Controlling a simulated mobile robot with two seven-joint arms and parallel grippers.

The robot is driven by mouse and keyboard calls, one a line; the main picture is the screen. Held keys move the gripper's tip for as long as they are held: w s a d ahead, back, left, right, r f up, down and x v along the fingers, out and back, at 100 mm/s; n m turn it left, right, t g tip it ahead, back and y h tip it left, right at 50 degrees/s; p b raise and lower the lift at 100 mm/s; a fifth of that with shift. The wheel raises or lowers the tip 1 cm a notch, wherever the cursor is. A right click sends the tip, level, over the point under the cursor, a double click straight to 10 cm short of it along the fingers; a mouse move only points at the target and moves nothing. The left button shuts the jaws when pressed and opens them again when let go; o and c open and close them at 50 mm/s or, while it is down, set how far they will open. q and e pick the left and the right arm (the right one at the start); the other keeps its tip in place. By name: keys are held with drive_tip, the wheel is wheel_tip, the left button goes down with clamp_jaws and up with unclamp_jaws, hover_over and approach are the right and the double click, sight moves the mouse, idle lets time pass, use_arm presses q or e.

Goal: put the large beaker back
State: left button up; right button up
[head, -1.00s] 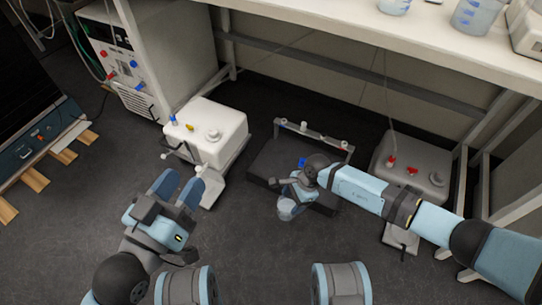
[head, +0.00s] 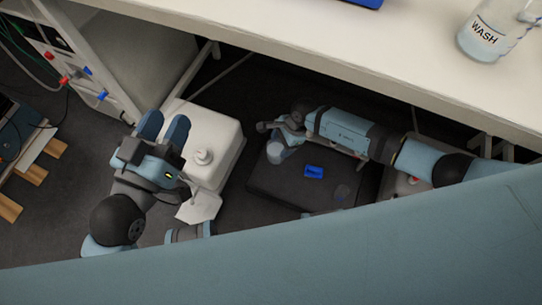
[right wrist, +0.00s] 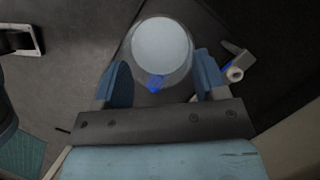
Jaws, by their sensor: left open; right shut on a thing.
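My right gripper (head: 288,130) is shut on a clear beaker (head: 280,152) with a pale content or base. It holds the beaker over the left back part of the dark platform (head: 262,186) under the bench. In the right wrist view the beaker (right wrist: 162,45) sits between the two blue fingers (right wrist: 156,82), with a blue mark on its near side. I cannot tell whether its base touches anything. My left gripper (head: 163,126) is open and empty, beside and partly over the white container (head: 212,135).
A blue piece (head: 313,172) and a faint clear round thing (head: 342,192) are on the dark platform. The white bench top (head: 300,30) overhangs behind, with a wash bottle (head: 488,35) on it. A grey container (head: 405,186) stands right of the platform. A pale blue surface blocks the bottom.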

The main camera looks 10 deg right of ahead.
drive_tip(key=shift+w+f, duration=0.2)
drive_tip(key=shift+w, duration=0.15)
wheel_tip(320, 180, down, 8)
drive_tip(key=b, duration=0.4)
drive_tip(key=shift+r, duration=0.15)
wheel_tip(320, 180, down, 12)
drive_tip(key=b, duration=0.5)
drive_tip(key=shift+r+b, duration=0.25)
drive_tip(key=shift+b, duration=0.15)
drive_tip(key=shift+f, duration=0.25)
drive_tip(key=shift+r, duration=0.1)
drive_tip(key=o, duration=1.4)
use_arm(q)
drive_tip(key=w+f+m, duration=0.1)
drive_tip(key=w+a+f+m, duration=0.1)
drive_tip(key=f+m, duration=0.1)
drive_tip(key=w+f+m, duration=0.1)
drive_tip(key=shift+w+a+f+m+h, duration=0.25)
drive_tip(key=shift+m+h, duration=0.05)
drive_tip(key=shift+h, duration=0.1)
